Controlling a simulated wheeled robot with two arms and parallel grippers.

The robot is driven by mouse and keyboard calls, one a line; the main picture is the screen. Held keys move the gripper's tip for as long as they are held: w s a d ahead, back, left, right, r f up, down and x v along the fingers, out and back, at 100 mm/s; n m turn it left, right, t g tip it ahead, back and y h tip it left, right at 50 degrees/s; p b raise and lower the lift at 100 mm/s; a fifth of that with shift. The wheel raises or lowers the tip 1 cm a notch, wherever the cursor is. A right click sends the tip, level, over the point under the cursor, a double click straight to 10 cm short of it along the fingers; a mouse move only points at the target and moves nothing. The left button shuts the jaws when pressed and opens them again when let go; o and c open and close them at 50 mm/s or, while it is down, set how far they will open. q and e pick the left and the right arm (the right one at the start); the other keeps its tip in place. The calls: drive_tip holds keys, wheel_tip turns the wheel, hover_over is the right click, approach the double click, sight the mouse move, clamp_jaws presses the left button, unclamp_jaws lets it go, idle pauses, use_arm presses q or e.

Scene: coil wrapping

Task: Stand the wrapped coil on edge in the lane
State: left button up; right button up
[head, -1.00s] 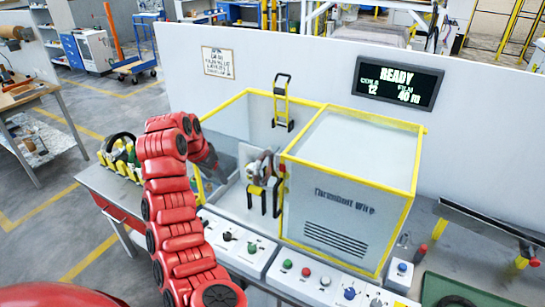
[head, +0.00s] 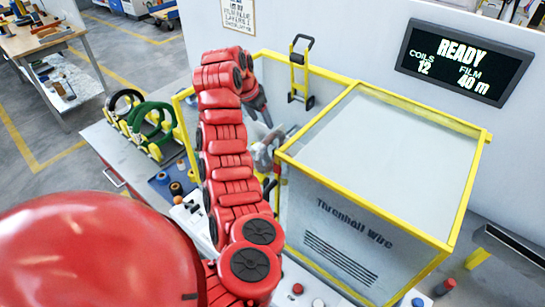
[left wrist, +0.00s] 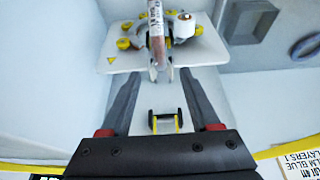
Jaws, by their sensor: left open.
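The wrapped coil appears to be the narrow, labelled ring seen edge-on in the left wrist view (left wrist: 157,35), upright among yellow rollers on a white plate (left wrist: 120,58). In the head view a greyish ring (head: 264,155) shows partly beside the machine housing. My left gripper (left wrist: 161,75) is open and empty. Its two dark fingers point toward the coil, spread to either side of it, and do not visibly touch it. In the head view this gripper (head: 259,103) is above and behind the ring. My right gripper is out of view. I cannot identify the lane with certainty.
A yellow-edged housing (head: 385,150) stands right of my left arm. A rack with yellow rollers at left holds a green coil (head: 150,125) and a black coil (head: 124,101). A small yellow hand truck (head: 300,70) is against the back wall. The screen (head: 463,62) reads READY.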

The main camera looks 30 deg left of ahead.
sight(269, 135)
use_arm(q)
drive_tip(key=b+x, duration=0.2)
drive_tip(key=x, duration=0.5)
drive_tip(key=shift+f, duration=0.1)
drive_tip(key=shift+x, duration=1)
drive_tip(key=shift+w+f+p, duration=0.1)
drive_tip(key=shift+p, duration=0.25)
drive_tip(key=p+x, duration=0.3)
drive_tip(key=x, duration=0.1)
drive_tip(key=shift+d+f, duration=0.15)
drive_tip(key=shift+f, duration=0.05)
drive_tip(key=shift+w+f, duration=0.15)
drive_tip(key=shift+f, duration=0.1)
clamp_jaws()
drive_tip(key=shift+r, duration=0.1)
